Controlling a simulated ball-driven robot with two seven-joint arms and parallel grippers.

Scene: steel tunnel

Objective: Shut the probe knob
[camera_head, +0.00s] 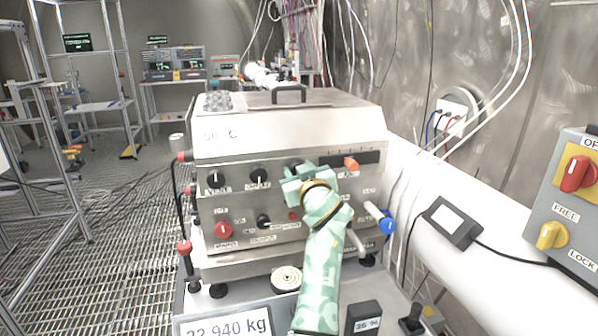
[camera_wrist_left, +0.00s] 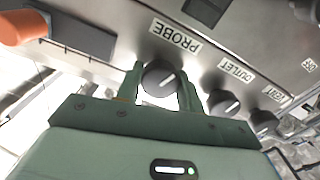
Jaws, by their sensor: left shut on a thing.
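The probe knob (camera_wrist_left: 160,77) is a round dark knob with a white pointer line, beside the PROBE label (camera_wrist_left: 175,36) on the steel panel. My left gripper (camera_wrist_left: 160,88) has one finger on each side of it and is shut on it. In the head view my left gripper (camera_head: 297,180) is at the upper front of the steel machine (camera_head: 275,130) and mostly hides the probe knob. My right gripper is in neither view.
The outlet knob (camera_wrist_left: 222,102) and vent knob (camera_wrist_left: 263,121) sit in the same row. An orange lever (camera_head: 351,164) is right of my gripper. Below are a red knob (camera_head: 223,229) and a blue valve handle (camera_head: 387,222). A scale display (camera_head: 226,327) stands in front.

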